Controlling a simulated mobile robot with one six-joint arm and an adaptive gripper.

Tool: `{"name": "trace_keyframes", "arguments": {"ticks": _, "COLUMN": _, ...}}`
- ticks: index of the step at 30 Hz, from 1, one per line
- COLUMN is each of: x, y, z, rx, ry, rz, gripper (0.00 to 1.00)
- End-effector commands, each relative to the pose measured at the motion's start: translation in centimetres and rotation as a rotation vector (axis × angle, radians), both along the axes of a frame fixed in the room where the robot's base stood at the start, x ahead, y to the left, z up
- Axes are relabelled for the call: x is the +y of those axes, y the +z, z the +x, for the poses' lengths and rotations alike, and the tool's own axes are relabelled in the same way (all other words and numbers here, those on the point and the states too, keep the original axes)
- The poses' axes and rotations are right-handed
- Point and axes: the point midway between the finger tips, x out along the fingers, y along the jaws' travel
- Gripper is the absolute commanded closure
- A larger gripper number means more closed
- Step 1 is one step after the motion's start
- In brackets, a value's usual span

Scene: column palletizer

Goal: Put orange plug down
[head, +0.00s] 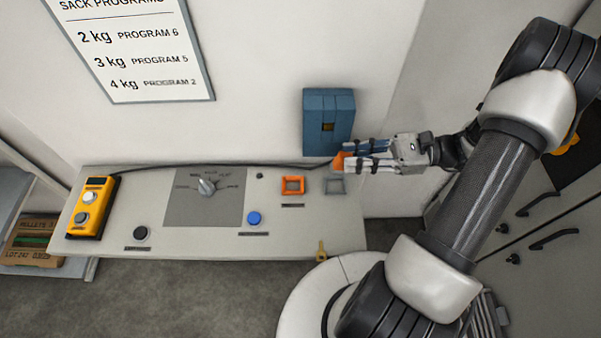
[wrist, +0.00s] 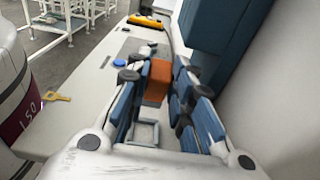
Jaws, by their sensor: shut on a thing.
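The orange plug (head: 339,161) is between the fingers of my gripper (head: 352,157), which is shut on it. In the wrist view the plug (wrist: 158,80) shows as an orange block between the blue finger pads. It appears to be held above the right end of the panel table (head: 300,235). A grey square frame (head: 334,186) lies on the table below the fingers; it also shows in the wrist view (wrist: 143,132). An orange square frame (head: 292,185) sits to its left. The plug's lower end cannot be made out.
A blue wall box (head: 328,115) is close behind my gripper. A black cable (head: 230,163) runs along the table's back. A yellow control box (head: 92,207), a dial (head: 206,186), a blue button (head: 254,218) and a key (head: 321,251) are on the table.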

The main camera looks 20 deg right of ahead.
Motion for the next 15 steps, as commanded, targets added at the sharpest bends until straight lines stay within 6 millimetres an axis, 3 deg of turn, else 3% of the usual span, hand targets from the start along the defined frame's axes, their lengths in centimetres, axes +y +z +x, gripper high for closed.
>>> {"name": "trace_keyframes", "arguments": {"ticks": 10, "x": 8.8, "y": 0.0, "z": 2.7, "rx": 0.003, "ry": 0.006, "rz": 0.000, "gripper": 1.00}}
{"name": "trace_keyframes", "arguments": {"ticks": 15, "x": 9.3, "y": -3.5, "z": 3.0, "rx": 0.002, "ry": 0.000, "rz": 0.000, "gripper": 1.00}}
